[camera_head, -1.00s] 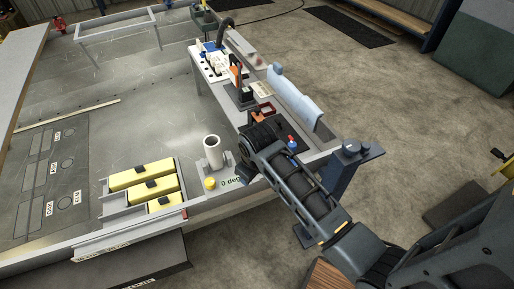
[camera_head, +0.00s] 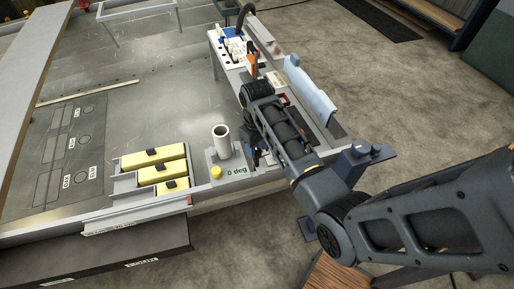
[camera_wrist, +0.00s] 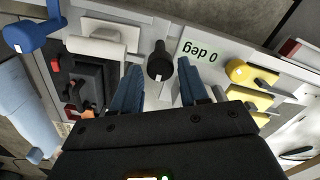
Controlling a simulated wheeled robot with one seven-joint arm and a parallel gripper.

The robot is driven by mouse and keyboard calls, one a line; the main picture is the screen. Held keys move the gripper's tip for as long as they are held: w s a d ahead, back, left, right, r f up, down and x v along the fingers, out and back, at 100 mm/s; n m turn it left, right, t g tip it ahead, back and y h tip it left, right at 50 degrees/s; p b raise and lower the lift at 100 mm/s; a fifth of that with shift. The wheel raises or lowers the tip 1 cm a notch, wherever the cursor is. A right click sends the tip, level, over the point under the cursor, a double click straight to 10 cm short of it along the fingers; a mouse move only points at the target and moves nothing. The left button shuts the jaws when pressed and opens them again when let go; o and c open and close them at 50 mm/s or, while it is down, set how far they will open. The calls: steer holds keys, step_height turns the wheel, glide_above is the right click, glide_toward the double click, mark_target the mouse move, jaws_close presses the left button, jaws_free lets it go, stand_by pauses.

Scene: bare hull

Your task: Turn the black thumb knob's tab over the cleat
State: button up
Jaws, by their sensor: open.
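A black knob (camera_wrist: 160,62) with a small pale mark shows in the wrist view, on the light grey fixture left of the "0 deg" label (camera_wrist: 201,51). I take it for the thumb knob. My gripper (camera_wrist: 159,66) is open, with one blue finger on each side of the knob in the picture. I cannot tell how deep the fingers reach or whether they touch it. No tab or cleat can be made out for certain. In the head view my gripper (camera_head: 257,153) is by the label, and my arm hides the knob.
Yellow blocks (camera_head: 158,172) lie in a tray to the left. In the wrist view, a pale bar (camera_wrist: 97,44), a blue handle (camera_wrist: 30,34) and a black-and-red device (camera_wrist: 82,80) are to the left.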

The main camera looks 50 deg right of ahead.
steer(key=shift+f, duration=0.65)
steer(key=c, duration=0.8)
steer(key=shift+o, duration=0.2)
